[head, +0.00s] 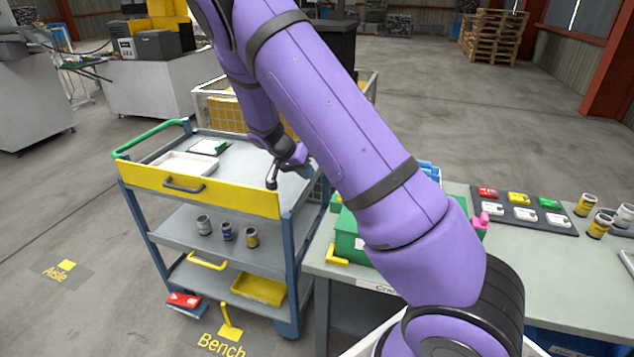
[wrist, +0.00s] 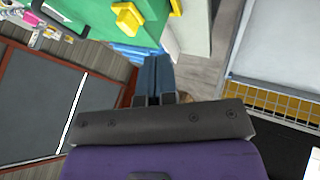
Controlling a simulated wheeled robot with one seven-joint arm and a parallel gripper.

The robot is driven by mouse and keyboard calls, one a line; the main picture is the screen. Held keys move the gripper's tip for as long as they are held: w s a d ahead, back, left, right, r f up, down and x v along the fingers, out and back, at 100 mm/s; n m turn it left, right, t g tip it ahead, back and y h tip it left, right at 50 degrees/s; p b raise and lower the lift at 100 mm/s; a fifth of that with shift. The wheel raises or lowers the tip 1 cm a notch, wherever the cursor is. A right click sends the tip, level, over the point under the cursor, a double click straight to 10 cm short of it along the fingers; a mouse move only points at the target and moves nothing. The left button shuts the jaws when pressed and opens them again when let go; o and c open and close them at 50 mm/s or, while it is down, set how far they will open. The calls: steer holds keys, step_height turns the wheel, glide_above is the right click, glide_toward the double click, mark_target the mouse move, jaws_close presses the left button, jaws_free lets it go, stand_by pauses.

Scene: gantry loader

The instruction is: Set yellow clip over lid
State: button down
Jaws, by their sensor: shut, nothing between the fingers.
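A green crate (head: 347,236) stands on the bench, mostly hidden behind my arm, so I cannot make out its lid. A yellow angled piece (head: 337,257) sits at its front left corner; I cannot tell if it is the clip. In the wrist view a yellow piece (wrist: 128,19) lies against a green surface (wrist: 150,22). Another small yellow piece (head: 519,198) is on a dark board, between a red and a green one. My gripper (head: 305,170) is small and partly hidden behind my arm above the trolley's right end; its blue fingers (wrist: 153,68) are shut and empty.
A trolley (head: 240,180) with a yellow front stands left of the bench (head: 540,290). It holds a white tray (head: 185,164) and several cans below. A pink piece (head: 481,220) shows right of the crate. Several cans stand at the bench's right.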

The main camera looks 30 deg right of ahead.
steer(key=shift+v, duration=1.3)
steer(key=s+a+r+n+t+y, duration=0.2)
steer(key=s+a+r+n+y, duration=0.1)
steer(key=s+r, duration=0.6)
steer(key=s+a+r+n+t+y, duration=0.1)
steer(key=s+a+r+n+y, duration=0.2)
steer(key=s+r, duration=0.65)
steer(key=s+a+r+n+t, duration=0.2)
steer(key=s+r+n, duration=0.1)
steer(key=s, duration=0.5)
steer(key=s+a+r+n+t+y, duration=0.1)
steer(key=s+a+r+n+t, duration=0.1)
steer(key=s+r, duration=0.3)
steer(key=s, duration=0.3)
steer(key=shift+s+a+n, duration=0.25)
steer(key=shift+a+n, duration=0.15)
